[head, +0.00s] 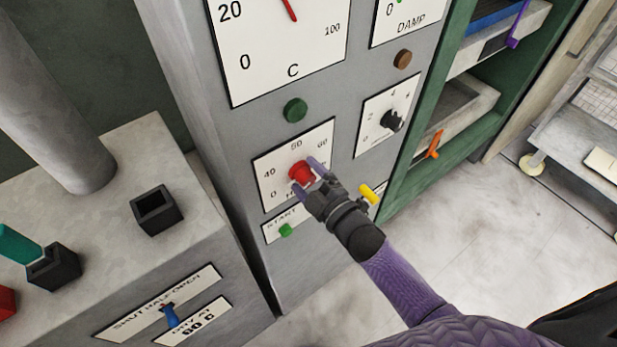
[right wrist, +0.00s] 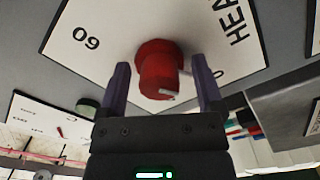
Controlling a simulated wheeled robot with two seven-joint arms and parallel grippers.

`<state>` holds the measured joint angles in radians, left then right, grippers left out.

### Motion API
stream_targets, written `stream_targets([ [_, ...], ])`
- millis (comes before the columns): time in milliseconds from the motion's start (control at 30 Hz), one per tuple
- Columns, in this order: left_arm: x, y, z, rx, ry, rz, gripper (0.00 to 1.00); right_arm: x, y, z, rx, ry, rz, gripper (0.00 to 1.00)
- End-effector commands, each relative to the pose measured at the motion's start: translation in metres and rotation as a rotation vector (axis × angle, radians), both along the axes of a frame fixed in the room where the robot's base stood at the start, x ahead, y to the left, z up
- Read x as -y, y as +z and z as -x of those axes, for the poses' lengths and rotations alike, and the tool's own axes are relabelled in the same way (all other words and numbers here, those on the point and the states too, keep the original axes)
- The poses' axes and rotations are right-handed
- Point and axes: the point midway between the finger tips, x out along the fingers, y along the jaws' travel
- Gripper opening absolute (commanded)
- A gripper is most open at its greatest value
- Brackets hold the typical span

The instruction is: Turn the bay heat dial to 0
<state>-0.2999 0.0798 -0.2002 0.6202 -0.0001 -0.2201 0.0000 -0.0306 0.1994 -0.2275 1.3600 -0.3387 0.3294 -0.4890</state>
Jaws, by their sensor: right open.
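The bay heat dial (head: 301,172) is a red knob on a white plate (head: 266,162) marked 0, 40, 50 and 60, on the front of the grey cabinet. My right gripper (head: 304,176) is open at the dial, with one purple finger on each side. In the right wrist view the red dial (right wrist: 158,66) sits between the two spread fingers of the gripper (right wrist: 163,88), with gaps beside it. A pale mark shows on the knob, but I cannot tell which number it points to. The hand hides part of the plate. My left gripper is out of view.
A green START button (head: 286,230) is below the plate and a green knob (head: 294,110) above it. A black dial (head: 392,121) and a yellow handle (head: 369,194) are to the right. A grey bench block (head: 95,185) stands left.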

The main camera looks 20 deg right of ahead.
Motion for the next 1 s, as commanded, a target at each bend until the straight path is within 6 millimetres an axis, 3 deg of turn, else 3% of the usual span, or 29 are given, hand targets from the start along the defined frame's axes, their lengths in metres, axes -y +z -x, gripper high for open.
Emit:
stream_targets([
  [167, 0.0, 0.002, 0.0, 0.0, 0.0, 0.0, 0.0, 0.006, 0.0, 0.016, -0.002, 0.0, 0.0, 0.85],
  [500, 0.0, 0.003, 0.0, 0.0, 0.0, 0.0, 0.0, 0.031, -0.001, 0.085, -0.003, 0.0, 0.001, 0.85],
  [633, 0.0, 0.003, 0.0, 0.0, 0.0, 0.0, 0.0, 0.034, 0.0, 0.093, -0.001, 0.0, 0.001, 0.85],
  [1000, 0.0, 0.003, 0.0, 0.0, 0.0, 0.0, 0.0, 0.034, 0.0, 0.093, 0.0, 0.0, 0.0, 0.85],
])
